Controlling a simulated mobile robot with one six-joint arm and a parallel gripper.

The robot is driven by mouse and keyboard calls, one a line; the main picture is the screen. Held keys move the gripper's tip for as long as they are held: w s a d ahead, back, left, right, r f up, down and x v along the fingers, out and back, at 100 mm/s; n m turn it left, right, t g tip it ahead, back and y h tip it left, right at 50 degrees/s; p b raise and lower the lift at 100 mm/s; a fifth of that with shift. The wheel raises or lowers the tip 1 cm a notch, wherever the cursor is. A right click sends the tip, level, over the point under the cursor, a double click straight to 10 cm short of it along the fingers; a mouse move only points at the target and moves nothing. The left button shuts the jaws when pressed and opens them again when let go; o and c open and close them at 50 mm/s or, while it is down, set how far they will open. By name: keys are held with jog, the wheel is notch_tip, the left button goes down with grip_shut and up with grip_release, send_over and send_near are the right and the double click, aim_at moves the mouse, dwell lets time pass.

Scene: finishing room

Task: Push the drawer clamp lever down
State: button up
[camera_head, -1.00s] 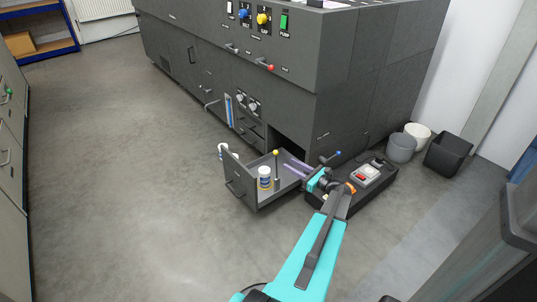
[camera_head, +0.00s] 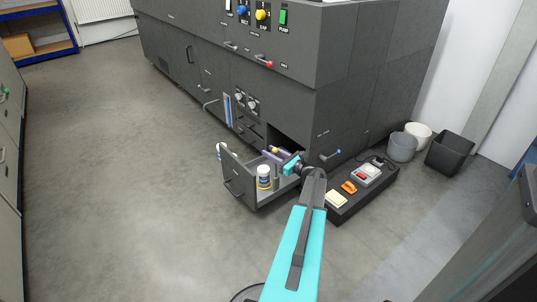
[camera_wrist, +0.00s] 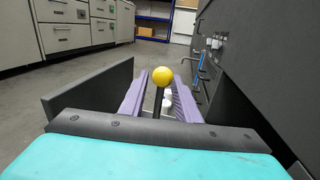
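The drawer clamp lever shows in the wrist view as a yellow ball (camera_wrist: 162,76) on a dark upright stem. In the head view its yellow knob (camera_head: 274,149) is small, above the open drawer (camera_head: 236,179). My gripper (camera_head: 273,155) reaches over the drawer from the right. In the wrist view its two purple fingers (camera_wrist: 160,87) are spread, one on each side of the lever, with visible gaps. The ball appears between the fingertips; its exact depth is hard to tell. The stem's foot is hidden by my gripper body.
A white bottle with a blue label (camera_head: 263,177) stands in the drawer, close to my gripper. The dark machine (camera_head: 290,92) rises behind. The floor at left is clear.

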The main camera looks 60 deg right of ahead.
jog(key=shift+w, duration=0.75)
grip_shut()
